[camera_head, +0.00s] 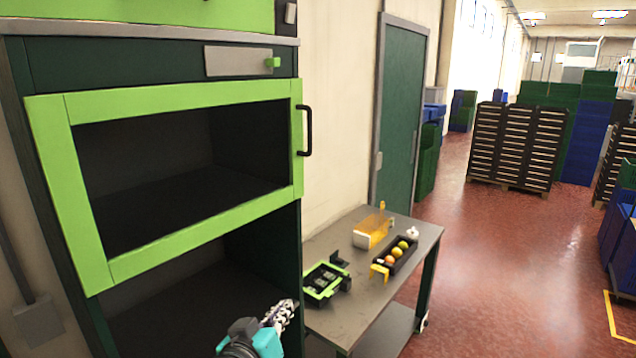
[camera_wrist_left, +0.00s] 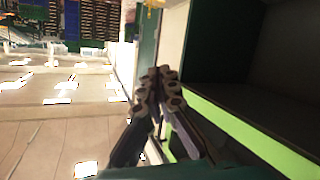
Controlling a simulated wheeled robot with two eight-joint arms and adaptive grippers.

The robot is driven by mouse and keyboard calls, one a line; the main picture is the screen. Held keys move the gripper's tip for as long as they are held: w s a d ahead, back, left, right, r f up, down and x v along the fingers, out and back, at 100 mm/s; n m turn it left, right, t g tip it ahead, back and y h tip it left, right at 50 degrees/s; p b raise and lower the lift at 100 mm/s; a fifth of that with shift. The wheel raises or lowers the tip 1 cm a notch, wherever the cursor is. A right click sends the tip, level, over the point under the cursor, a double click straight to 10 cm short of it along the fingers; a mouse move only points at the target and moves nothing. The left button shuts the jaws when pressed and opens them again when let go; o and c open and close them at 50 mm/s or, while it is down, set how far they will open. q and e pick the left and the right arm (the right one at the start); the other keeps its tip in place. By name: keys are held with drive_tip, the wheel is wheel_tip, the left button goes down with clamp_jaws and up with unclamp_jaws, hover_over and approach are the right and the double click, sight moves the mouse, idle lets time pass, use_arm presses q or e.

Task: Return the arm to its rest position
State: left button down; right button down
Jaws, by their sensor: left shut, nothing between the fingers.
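My left gripper (camera_head: 284,314) shows at the bottom of the head view, in front of the dark lower opening of the green-framed cabinet (camera_head: 180,262). Its fingers are together and hold nothing. In the left wrist view the closed fingers (camera_wrist_left: 158,88) point away from the camera, with the cabinet's green edge (camera_wrist_left: 240,130) to their right. The fingertips appear apart from the cabinet. My right gripper is in neither view.
A grey table (camera_head: 350,308) stands right of the cabinet. It carries a green-and-black device (camera_head: 325,282), a black tray (camera_head: 408,258) with several round fruits, and an orange-and-white box (camera_head: 372,232). Stacked crates (camera_head: 512,145) stand farther back. Red floor (camera_head: 490,270) is open at right.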

use_arm(q)
drive_tip(key=s+a+f+g+y+b, duration=0.1)
drive_tip(key=s+a+f+g+b, duration=0.1)
drive_tip(key=f, duration=0.8)
drive_tip(key=s+a+f+g+y+b, duration=0.1)
drive_tip(key=s+a+f, duration=0.4)
drive_tip(key=f, duration=0.5)
drive_tip(key=s+a+f+g+y+b, duration=0.2)
drive_tip(key=s+a+f+g+b, duration=0.2)
drive_tip(key=s+f, duration=0.3)
wheel_tip(320, 180, down, 3)
drive_tip(key=shift+m+b, duration=0.4)
drive_tip(key=shift+b, duration=0.05)
drive_tip(key=shift+a, duration=0.1)
